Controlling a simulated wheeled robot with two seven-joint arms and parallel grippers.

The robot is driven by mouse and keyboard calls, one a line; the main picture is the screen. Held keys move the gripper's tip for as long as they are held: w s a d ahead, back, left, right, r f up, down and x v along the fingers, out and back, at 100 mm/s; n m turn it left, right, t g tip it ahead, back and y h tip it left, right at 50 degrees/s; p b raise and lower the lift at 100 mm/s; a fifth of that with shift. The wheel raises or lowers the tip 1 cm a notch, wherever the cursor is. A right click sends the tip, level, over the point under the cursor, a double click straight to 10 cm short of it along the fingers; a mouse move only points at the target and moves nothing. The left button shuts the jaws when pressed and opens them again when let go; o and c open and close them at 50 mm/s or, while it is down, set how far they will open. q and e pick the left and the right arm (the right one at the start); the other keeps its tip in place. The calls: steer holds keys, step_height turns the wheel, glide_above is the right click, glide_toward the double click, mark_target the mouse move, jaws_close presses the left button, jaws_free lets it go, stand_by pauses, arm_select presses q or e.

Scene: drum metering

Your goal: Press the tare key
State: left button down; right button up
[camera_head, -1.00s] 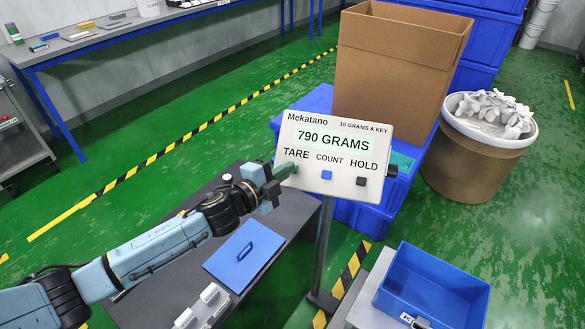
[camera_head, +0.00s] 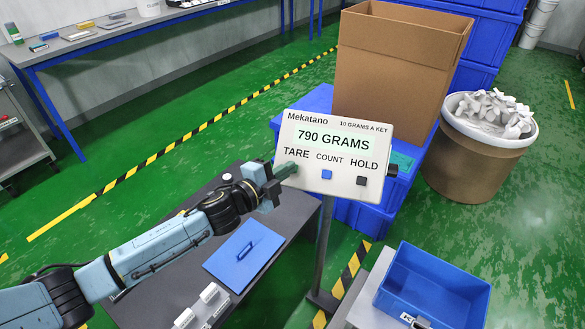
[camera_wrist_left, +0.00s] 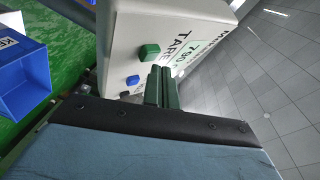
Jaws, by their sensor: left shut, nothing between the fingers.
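The indicator panel (camera_head: 335,155) stands on a post and reads 790 GRAMS, with TARE, COUNT and HOLD labels. The blue count key (camera_head: 327,174) and the black hold key (camera_head: 362,181) are in clear view. My left gripper (camera_head: 284,172) is shut and empty, its fingertips at the panel's left side by the tare key. The closed fingers also show in the left wrist view (camera_wrist_left: 162,86); I cannot tell whether they touch the key. My right gripper is not in view.
A grey table (camera_head: 185,267) with a blue flat piece (camera_head: 243,254) lies below my left arm. A blue bin (camera_head: 437,289) is at the lower right. A cardboard box (camera_head: 395,65) and blue crates stand behind the panel. A drum of white parts (camera_head: 475,160) stands right.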

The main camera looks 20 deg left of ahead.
arm_select(q)
steer(key=shift+w+f, duration=0.35)
steer(key=shift+f, duration=0.05)
stand_by(0.7)
stand_by(0.3)
steer(key=shift+s+r+p, duration=0.55)
steer(key=s+r+p, duration=0.3)
steer(key=p, duration=0.1)
steer(key=shift+s+r, duration=0.25)
steer(key=shift+r, duration=0.05)
stand_by(0.8)
